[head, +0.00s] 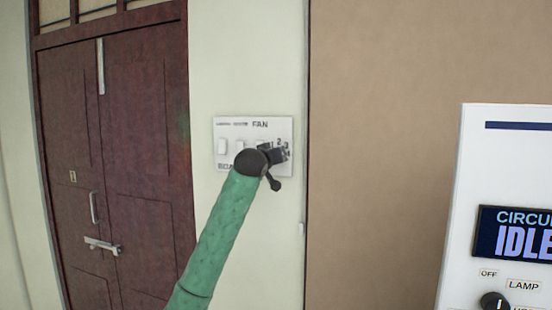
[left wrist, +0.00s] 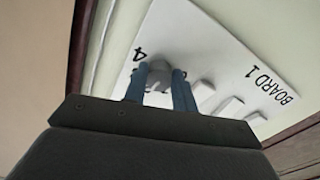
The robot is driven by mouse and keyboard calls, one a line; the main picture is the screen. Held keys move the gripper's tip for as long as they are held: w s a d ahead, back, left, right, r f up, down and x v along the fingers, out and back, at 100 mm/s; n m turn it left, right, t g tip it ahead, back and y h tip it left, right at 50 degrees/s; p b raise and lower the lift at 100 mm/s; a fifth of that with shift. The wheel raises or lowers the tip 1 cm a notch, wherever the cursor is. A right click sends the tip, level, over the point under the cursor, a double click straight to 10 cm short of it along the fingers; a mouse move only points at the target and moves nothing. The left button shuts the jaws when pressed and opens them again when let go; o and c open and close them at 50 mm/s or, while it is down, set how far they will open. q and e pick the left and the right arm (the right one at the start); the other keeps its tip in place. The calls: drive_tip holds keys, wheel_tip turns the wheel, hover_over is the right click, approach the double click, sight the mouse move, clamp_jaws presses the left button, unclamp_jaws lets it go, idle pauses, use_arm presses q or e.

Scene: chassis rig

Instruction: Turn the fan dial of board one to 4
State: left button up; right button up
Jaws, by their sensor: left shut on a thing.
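Board one (head: 226,129) is a white switch panel on the pale wall, marked FAN, with white rocker switches on its left side. In the left wrist view the board (left wrist: 207,45) carries the words BOARD 1 and a 4 beside the dial. The fan dial (left wrist: 159,78) is a grey round knob between the two fingers of my left gripper (left wrist: 160,88), which is shut on it. In the head view my left gripper (head: 276,155) covers the dial and most of its numbers. Which number the dial points to cannot be told. My right gripper is not in view.
A dark red double door (head: 110,150) with a metal latch stands left of the board. A brown wall panel (head: 400,130) lies to the right. A white console (head: 500,180) at the right shows IDLE above a black LAMP knob (head: 494,302).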

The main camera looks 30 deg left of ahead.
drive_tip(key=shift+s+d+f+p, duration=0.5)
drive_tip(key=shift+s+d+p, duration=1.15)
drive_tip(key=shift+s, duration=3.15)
use_arm(q)
drive_tip(key=m, duration=1.9)
drive_tip(key=shift+s+a+p, duration=0.1)
drive_tip(key=shift+a+p, duration=0.2)
drive_tip(key=shift+p, duration=0.05)
drive_tip(key=o, duration=1)
drive_tip(key=shift+r, duration=0.1)
drive_tip(key=b+v, duration=0.4)
drive_tip(key=v, duration=0.3)
drive_tip(key=shift+s, duration=0.35)
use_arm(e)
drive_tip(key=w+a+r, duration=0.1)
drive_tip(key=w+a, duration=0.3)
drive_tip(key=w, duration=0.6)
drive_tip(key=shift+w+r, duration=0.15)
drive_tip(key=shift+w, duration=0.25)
